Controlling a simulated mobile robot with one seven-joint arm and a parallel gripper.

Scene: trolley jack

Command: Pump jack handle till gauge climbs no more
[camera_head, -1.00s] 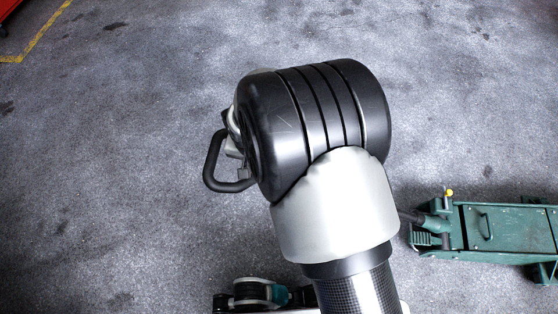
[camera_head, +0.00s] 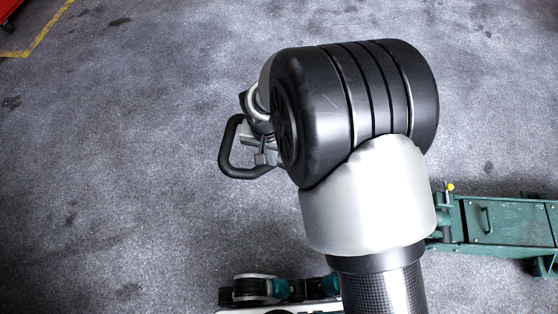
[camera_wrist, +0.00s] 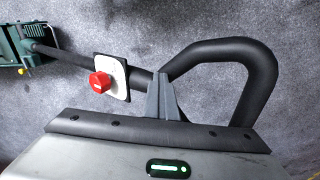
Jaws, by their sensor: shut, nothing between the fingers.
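The green trolley jack (camera_head: 505,222) lies at the right edge in the head view, partly hidden by my arm. Its corner shows at the upper left in the wrist view (camera_wrist: 12,45). The black jack handle (camera_head: 226,150) ends in a bent loop left of my arm. In the wrist view the loop (camera_wrist: 262,75) is at the right, and a bar runs left to the jack. My gripper (camera_wrist: 162,82) is shut and empty, its grey fingers close by the handle bar; contact is unclear. No gauge reading can be made out.
A red knob on a white plate (camera_wrist: 118,68) sits along the handle bar. A small yellow knob (camera_head: 450,187) stands on the jack. Grey floor is open at the left and top. A red object (camera_head: 8,8) and a yellow floor line (camera_head: 45,30) are at the upper left.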

